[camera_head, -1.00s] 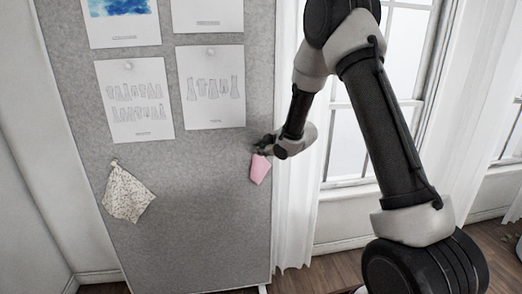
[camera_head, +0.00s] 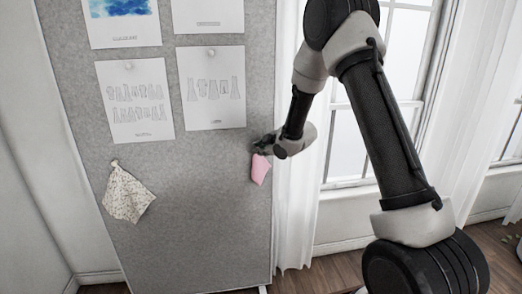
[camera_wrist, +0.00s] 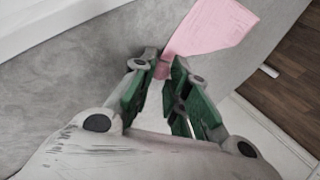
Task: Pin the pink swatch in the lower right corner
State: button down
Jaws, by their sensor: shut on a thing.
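The pink swatch (camera_head: 261,170) hangs from my gripper (camera_head: 262,145) near the right edge of the grey pinboard (camera_head: 200,220) in the head view. In the wrist view my gripper (camera_wrist: 165,72) has its green-padded fingertips shut on a narrow end of the pink swatch (camera_wrist: 215,27), and the rest spreads beyond the tips. The swatch is in front of the board; whether it touches the surface I cannot tell. No pin shows on the swatch.
A cream patterned swatch (camera_head: 126,194) is pinned at the board's lower left. Sheets with garment drawings (camera_head: 134,100) (camera_head: 213,88) hang above. The board's lower middle and lower right are bare. A white curtain (camera_head: 298,215) and window stand to the right.

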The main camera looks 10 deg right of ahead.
jog(key=c, duration=1.3)
grip_release()
jog(key=shift+r, duration=0.1)
jog(key=v, duration=1.2)
jog(key=s+d+f+m+g+h, duration=0.3)
jog(key=s+d+f+m+g, duration=0.1)
jog(key=s+d+f, duration=0.25)
jog(key=s+d+m+g+h, duration=0.2)
jog(key=s+d+m+h, duration=0.15)
jog(key=s, duration=0.35)
jog(key=s+r+m, duration=0.2)
jog(key=s+r, duration=0.4)
jog(key=s, duration=0.2)
jog(key=s+r+m+y, duration=0.1)
jog(key=s+r+m, duration=0.2)
jog(key=s+r, duration=0.3)
jog(key=s+r+m, duration=0.3)
jog(key=s+r, duration=0.3)
jog(key=s, duration=0.5)
jog(key=shift+s+a+g+y, duration=0.1)
jog(key=shift+a+g+y, duration=0.15)
jog(key=shift+g, duration=0.05)
